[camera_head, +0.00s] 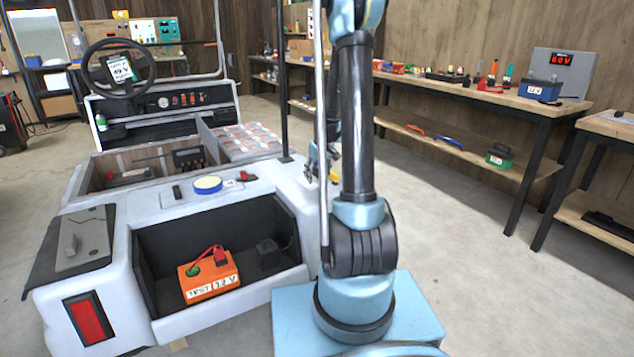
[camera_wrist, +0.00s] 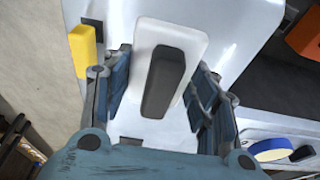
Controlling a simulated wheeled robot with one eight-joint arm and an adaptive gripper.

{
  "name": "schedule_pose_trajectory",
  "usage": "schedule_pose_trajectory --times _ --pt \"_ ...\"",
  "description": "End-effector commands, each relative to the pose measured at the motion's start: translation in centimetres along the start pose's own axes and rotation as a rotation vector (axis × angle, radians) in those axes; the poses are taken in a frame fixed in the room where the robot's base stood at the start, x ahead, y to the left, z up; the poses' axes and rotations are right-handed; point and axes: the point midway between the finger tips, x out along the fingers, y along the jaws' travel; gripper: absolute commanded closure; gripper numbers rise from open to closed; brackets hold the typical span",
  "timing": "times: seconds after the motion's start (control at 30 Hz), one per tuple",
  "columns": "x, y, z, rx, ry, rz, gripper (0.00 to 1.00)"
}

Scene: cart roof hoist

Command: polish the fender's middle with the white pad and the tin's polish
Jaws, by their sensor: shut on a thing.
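My gripper (camera_wrist: 163,72) is shut on the white pad (camera_wrist: 182,32), a pale rectangular plate with a dark grip block. In the head view my gripper (camera_head: 318,163) is beside the cart's right rear corner, partly hidden by my arm. The wrist view shows the pad over the cart's white bodywork (camera_wrist: 240,25); whether it touches is unclear. The tin (camera_head: 208,184) is round and blue with a pale yellow top, and stands on the cart's rear deck. It also shows at the lower right of the wrist view (camera_wrist: 271,148). I cannot make out the fender's middle.
A yellow block (camera_wrist: 83,50) is left of the pad in the wrist view. An orange test battery (camera_head: 210,277) sits in the cart's open rear bay. A dark post (camera_head: 281,80) rises near my arm. A workbench (camera_head: 480,92) stands right, with clear floor before it.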

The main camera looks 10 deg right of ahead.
Motion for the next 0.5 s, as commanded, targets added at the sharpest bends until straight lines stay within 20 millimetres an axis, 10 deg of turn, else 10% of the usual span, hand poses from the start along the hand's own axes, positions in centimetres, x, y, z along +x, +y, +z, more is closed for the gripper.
schedule_pose_trajectory --times 0.5 --pt "-3.5 -0.1 -1.0 -0.002 0.0 0.0 0.72"
